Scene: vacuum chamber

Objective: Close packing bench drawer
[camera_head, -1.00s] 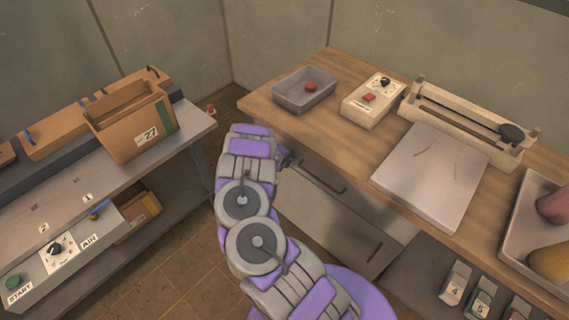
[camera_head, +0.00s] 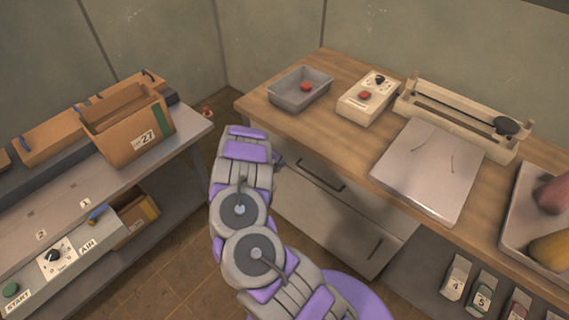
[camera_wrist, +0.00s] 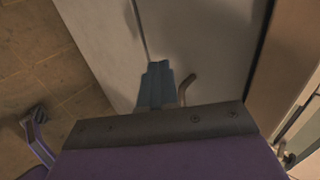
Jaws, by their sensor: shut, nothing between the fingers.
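The packing bench (camera_head: 345,75) has a wooden top and a grey front with two panels. Its upper drawer (camera_head: 301,182) has a dark bar handle and looks about flush with the front; a small gap cannot be ruled out. My gripper (camera_head: 281,161) is mostly hidden behind my arm in the head view, at the left end of the drawer front. In the wrist view my gripper (camera_wrist: 158,72) is shut and empty, with blue-grey fingers close against the drawer front (camera_wrist: 205,35), beside the handle (camera_wrist: 187,84). Contact cannot be told.
The lower panel (camera_head: 335,222) has its own handle. On the bench are a grey tray (camera_head: 287,96), a control box (camera_head: 367,94), a sealer (camera_head: 460,118) and a metal plate (camera_head: 425,172). A second bench (camera_head: 190,130) with a carton stands at left. Floor shows between.

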